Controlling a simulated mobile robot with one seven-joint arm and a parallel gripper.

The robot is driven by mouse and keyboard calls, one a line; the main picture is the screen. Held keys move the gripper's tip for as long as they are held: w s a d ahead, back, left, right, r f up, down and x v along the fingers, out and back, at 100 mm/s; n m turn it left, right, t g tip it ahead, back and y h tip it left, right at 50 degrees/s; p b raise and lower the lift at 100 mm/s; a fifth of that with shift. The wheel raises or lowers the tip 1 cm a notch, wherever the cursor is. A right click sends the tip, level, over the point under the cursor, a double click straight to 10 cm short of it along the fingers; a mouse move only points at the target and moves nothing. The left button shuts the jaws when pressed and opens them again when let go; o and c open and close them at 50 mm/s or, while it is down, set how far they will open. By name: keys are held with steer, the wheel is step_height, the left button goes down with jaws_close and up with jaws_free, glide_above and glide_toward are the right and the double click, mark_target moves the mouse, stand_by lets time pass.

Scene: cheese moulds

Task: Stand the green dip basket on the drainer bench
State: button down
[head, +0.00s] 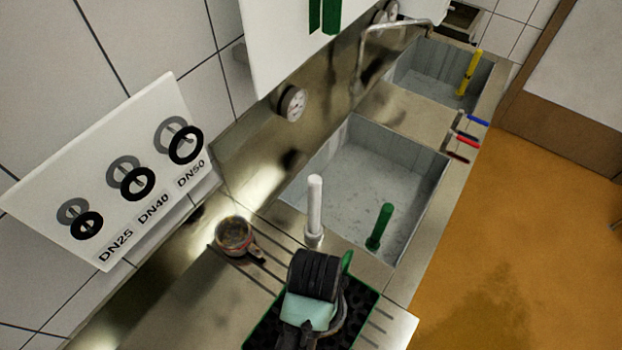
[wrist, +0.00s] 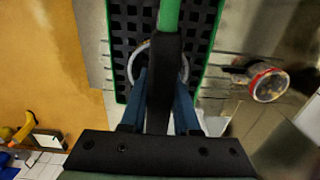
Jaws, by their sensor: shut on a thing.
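The green dip basket (head: 369,301) has a black lattice body and a green rim. In the head view it is over the ribbed drainer bench (head: 392,334), largely hidden by my arm. In the wrist view the basket (wrist: 119,50) fills the upper middle, with a green handle part (wrist: 168,14) rising towards my gripper (wrist: 164,78). The gripper is shut on the handle, with a finger on each side. A pale round rim (wrist: 186,66) shows behind the fingers. I cannot tell whether the basket's underside touches the bench.
A red-rimmed cup (head: 237,236) stands left of the basket. A white post (head: 315,206) rises behind it. Beyond lies a grey basin (head: 352,160) with a green upright piece (head: 379,228) in it. A farther basin holds a yellow piece (head: 469,73). Orange floor is clear at right.

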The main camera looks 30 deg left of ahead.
steer(key=shift+f+p, duration=0.5)
steer(key=shift+f, duration=2.1)
steer(key=c, duration=0.7)
jaws_free()
steer(key=shift+f, duration=0.1)
steer(key=shift+o, duration=0.2)
